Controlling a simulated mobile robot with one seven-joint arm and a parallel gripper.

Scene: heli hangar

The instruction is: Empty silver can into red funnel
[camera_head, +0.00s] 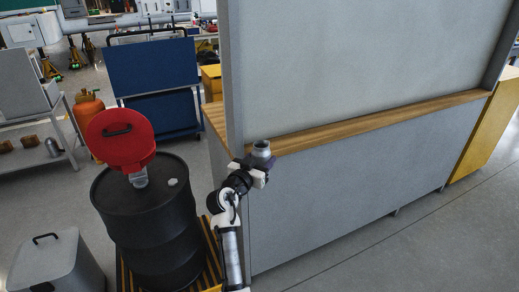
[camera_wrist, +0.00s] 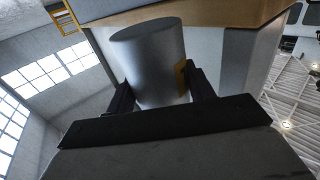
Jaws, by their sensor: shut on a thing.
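My gripper (camera_head: 256,172) is shut on the silver can (camera_head: 261,149) in front of the tall grey panel. The can looks upright in the head view. In the wrist view the can (camera_wrist: 152,60) sits between the two dark fingers of my gripper (camera_wrist: 158,88), with a yellow patch on its side. The red funnel (camera_head: 128,160) stands on the black drum (camera_head: 150,225), left of my gripper. Its round red lid (camera_head: 119,133) has a dark handle and is raised, facing the camera. The funnel's opening is hidden from this view.
A grey workbench with a wooden top edge (camera_head: 370,124) and tall panel is close behind and right of my gripper. A grey bin (camera_head: 55,265) stands left of the drum. A blue cart (camera_head: 155,80) and an orange gas cylinder (camera_head: 90,108) stand behind. Floor at right is clear.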

